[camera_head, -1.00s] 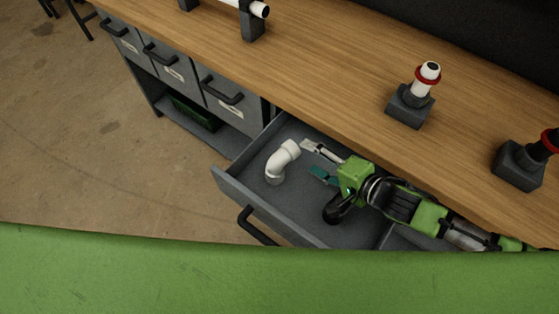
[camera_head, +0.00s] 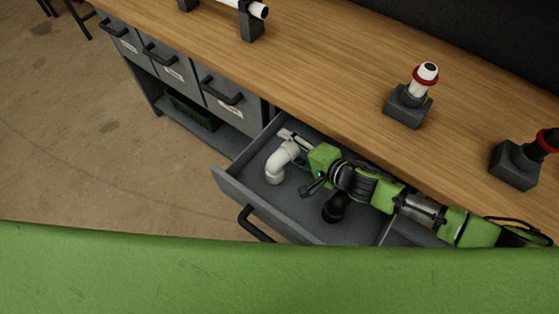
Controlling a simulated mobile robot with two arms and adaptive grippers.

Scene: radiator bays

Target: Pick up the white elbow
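The white elbow (camera_head: 275,167) lies in the open grey drawer (camera_head: 232,184), near its left end. My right gripper (camera_head: 291,147) reaches into the drawer from the right. Its fingers are spread, one on the far side of the elbow's upper end and one with a teal pad on the near side, partly hidden behind the elbow. Whether either finger touches the elbow cannot be told. My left gripper is not in view.
A black elbow (camera_head: 335,208) lies in the drawer under my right arm. On the wooden bench (camera_head: 330,90) stand grey blocks holding a white pipe piece with a red ring (camera_head: 424,80) and a black one (camera_head: 549,139). Closed drawers (camera_head: 222,95) are at the left.

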